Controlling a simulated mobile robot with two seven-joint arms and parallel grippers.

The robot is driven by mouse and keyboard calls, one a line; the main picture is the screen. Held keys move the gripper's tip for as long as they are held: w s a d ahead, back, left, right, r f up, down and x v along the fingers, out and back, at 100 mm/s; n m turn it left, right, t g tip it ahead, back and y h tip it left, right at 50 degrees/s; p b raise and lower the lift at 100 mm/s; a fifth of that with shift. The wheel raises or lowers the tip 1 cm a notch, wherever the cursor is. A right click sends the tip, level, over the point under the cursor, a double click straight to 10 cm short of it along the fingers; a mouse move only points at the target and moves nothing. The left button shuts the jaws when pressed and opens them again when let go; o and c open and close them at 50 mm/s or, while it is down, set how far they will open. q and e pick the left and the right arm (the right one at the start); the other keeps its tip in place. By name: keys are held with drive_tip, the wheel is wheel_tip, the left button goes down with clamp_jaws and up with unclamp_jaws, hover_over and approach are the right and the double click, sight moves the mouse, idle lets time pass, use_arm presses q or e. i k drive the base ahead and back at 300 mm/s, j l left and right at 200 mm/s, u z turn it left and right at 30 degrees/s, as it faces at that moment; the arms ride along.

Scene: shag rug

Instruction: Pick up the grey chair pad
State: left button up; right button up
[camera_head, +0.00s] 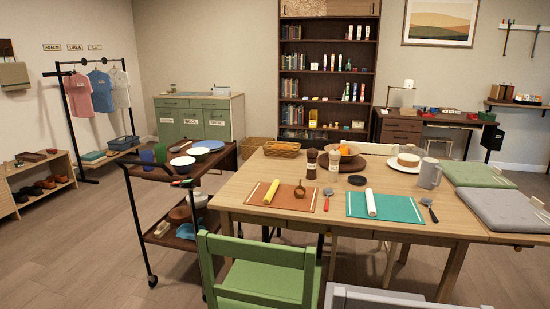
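The grey chair pad (500,209) lies flat on the right end of the wooden table (300,177). It is square and tufted, with light ties at its right side. A green chair pad (477,173) lies just behind it, close to its far edge. Neither of my grippers shows in the head view.
A grey mug (429,173) and a teal mat (385,207) with a white rolling pin are left of the pads. A green chair (258,268) and a light grey chair (375,298) stand at the table's near side. A dark cart (180,176) stands left of the table.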

sight(504, 211)
drive_tip(key=z, duration=1.45)
drive_tip(key=i+l+z, duration=0.95)
drive_tip(key=i+z, duration=0.55)
drive_tip(key=i+l+u, duration=0.1)
drive_tip(key=i+u, duration=0.4)
drive_tip(key=i+l+u, duration=0.3)
drive_tip(key=i+u, duration=0.4)
drive_tip(key=u, duration=0.25)
drive_tip(key=i+l+u, duration=0.1)
drive_tip(key=u, duration=0.35)
drive_tip(key=i+l+u, duration=0.15)
drive_tip(key=u, duration=0.35)
drive_tip(key=i+l+u, duration=0.25)
drive_tip(key=u, duration=0.25)
drive_tip(key=i+l+u, duration=0.45)
drive_tip(key=k+j, duration=0.05)
